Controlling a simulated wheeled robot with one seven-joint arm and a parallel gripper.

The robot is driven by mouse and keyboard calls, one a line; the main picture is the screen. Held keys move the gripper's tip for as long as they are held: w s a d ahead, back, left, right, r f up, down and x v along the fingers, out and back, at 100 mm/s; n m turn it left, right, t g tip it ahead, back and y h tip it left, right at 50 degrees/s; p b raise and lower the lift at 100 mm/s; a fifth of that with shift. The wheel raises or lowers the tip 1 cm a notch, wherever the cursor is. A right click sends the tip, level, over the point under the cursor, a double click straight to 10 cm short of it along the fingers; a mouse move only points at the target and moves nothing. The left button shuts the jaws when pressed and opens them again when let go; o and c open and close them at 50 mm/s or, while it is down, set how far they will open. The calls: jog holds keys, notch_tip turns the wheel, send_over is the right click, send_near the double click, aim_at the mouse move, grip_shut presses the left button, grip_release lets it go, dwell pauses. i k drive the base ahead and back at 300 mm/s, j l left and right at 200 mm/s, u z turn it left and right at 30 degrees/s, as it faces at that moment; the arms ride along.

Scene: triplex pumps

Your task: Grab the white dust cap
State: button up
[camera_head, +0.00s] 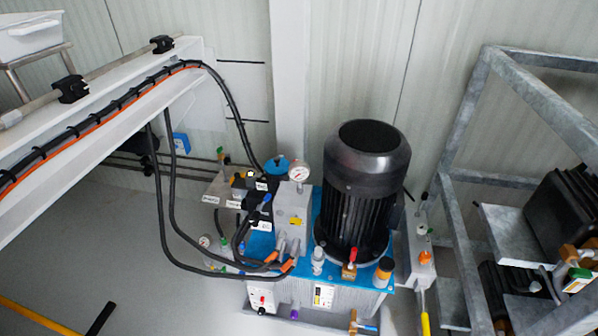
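I cannot clearly pick out a white dust cap in the head view. A small pale grey-white fitting (318,261) stands on the blue top of the hydraulic unit (316,235), in front of the black motor (362,190). I cannot tell whether it is a dust cap. Small purple (294,314) and orange (424,257) parts, which look like caps or knobs, show on or near the unit. My gripper is not in view.
Black hoses (165,215) hang from a white beam (105,110) at the left and loop down to the unit. A galvanized metal frame (462,130) holding black equipment stands at the right. The grey floor (110,240) at lower left is mostly clear.

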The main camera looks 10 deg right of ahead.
aim_at(319, 254)
jog(key=i+j+u, duration=0.1)
jog(key=i+u, duration=0.8)
jog(key=u, duration=0.15)
